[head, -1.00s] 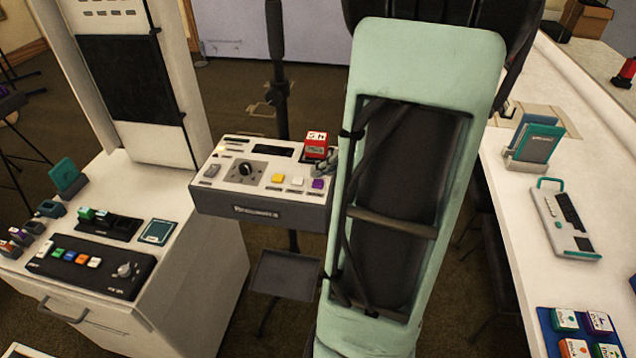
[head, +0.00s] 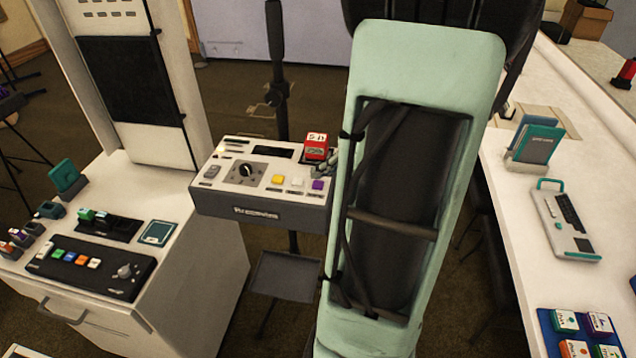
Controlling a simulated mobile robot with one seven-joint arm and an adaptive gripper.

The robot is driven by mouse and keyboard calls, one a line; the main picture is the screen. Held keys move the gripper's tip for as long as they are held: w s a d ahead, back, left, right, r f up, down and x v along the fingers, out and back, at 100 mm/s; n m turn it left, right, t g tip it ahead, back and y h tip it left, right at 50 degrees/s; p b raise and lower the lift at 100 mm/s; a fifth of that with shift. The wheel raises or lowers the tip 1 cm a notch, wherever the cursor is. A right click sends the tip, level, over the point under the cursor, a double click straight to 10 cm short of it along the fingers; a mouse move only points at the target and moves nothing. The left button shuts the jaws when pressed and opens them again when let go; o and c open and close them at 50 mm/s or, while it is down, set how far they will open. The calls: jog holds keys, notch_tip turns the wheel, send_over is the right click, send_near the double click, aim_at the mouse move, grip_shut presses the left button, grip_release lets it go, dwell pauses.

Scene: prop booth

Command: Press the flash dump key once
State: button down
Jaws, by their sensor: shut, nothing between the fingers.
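A grey control box (head: 262,212) with a light top stands on a dark stand in the middle of the head view. Its top carries a black dial (head: 246,171), a yellow key (head: 278,180), a white key (head: 298,183) and a purple key (head: 318,185). The key labels are too small to read, so I cannot tell which is the flash dump key. My gripper (head: 324,166) is mostly hidden behind my pale green arm; a small grey part shows over the box's right side, behind the purple key. It is shut and empty. I cannot tell whether it touches anything.
A red block (head: 317,149) with a printed white top sits at the box's back right. A white cabinet (head: 200,280) on the left carries a black button panel (head: 88,268). A long white counter (head: 510,215) on the right holds a teal-handled device (head: 566,220).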

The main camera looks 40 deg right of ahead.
aim_at(321, 184)
jog(key=shift+f, duration=0.15)
jog(key=shift+f+b, duration=0.3)
jog(key=shift+b, duration=0.6)
jog(key=shift+f+b, duration=0.45)
jog(key=shift+b, duration=0.35)
dwell(0.3)
jog(key=shift+r, duration=0.1)
jog(key=shift+r+p, duration=0.3)
jog(key=shift+r, duration=0.5)
jog(key=shift+r+p, duration=1.15)
jog(key=shift+r, duration=1.35)
